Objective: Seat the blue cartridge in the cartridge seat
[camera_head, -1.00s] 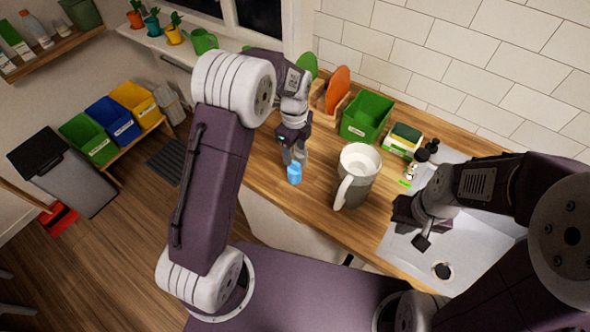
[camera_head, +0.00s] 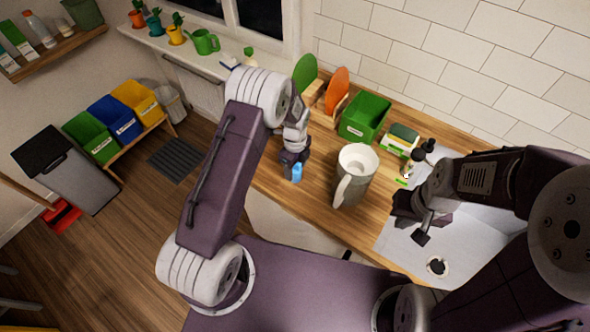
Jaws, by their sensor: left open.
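The small blue cartridge (camera_head: 297,173) stands on the wooden counter, left of a large grey mug. My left gripper (camera_head: 291,168) is right at the cartridge, with its open fingers low beside it. The fingers partly cover it, and I cannot tell whether they touch it. My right gripper (camera_head: 411,229) hangs over the sink area at the right, with its fingers apart and nothing seen between them. I cannot make out the cartridge seat in this view.
The grey mug (camera_head: 358,173) stands close to the right of the cartridge. Behind are a green bin (camera_head: 364,117), a rack with an orange board (camera_head: 337,88) and a sponge box (camera_head: 402,140). Bare counter (camera_head: 325,210) lies in front.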

